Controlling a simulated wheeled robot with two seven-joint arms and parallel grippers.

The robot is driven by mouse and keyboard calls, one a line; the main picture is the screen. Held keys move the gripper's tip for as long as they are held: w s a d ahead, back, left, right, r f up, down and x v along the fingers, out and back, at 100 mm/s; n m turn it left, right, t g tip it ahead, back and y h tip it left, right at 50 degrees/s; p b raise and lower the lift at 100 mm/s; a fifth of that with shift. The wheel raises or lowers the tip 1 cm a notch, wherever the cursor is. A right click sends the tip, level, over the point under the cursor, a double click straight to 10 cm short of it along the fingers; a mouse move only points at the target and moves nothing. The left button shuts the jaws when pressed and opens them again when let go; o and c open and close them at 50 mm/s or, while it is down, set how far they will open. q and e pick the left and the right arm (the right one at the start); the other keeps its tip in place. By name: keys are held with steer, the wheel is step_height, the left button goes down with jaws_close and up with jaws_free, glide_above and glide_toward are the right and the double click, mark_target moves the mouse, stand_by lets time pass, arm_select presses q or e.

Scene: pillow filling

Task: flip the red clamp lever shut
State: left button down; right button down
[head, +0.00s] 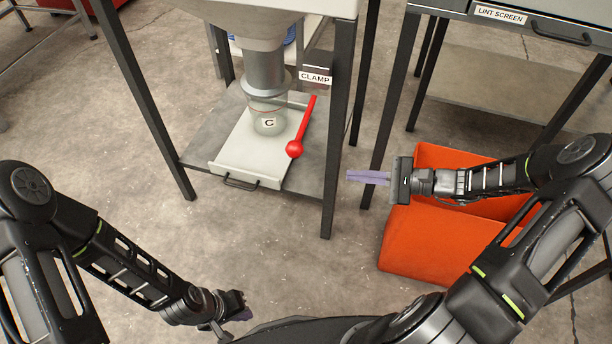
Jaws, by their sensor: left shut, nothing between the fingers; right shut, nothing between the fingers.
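The red clamp lever (303,128) has a round red knob at its lower end and slants up to the right. It stands beside the clear jar marked C (270,122), under the grey spout. A white CLAMP label (315,77) is on the frame just above it. My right gripper (350,176) is shut and empty, pointing left. In the picture it is right of the lever, past the frame's front leg, and apart from the lever. My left gripper (243,314) is low at the bottom centre, shut and empty, far from the lever.
The jar stands on a pale sliding tray (232,160) with a dark handle, on the frame's lower shelf. A dark front leg (337,150) stands between lever and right gripper. An orange bin (410,240) lies below my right arm. A LINT SCREEN cabinet (545,22) is upper right.

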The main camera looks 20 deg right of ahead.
mark_target(304, 125)
step_height(304, 125, up, 6)
steer(key=y, duration=0.2)
steer(key=shift+s+a+r+n+t+y, duration=0.15)
steer(key=shift+s+r+n+t+y, duration=0.15)
steer(key=shift+n+t, duration=0.1)
steer(key=shift+w+a+f, duration=0.1)
steer(key=w+a+r, duration=0.2)
steer(key=a+r, duration=0.1)
steer(key=a, duration=0.7)
steer(key=shift+w+a+r, duration=0.15)
steer(key=shift+w+a, duration=0.2)
steer(key=shift+w, duration=0.05)
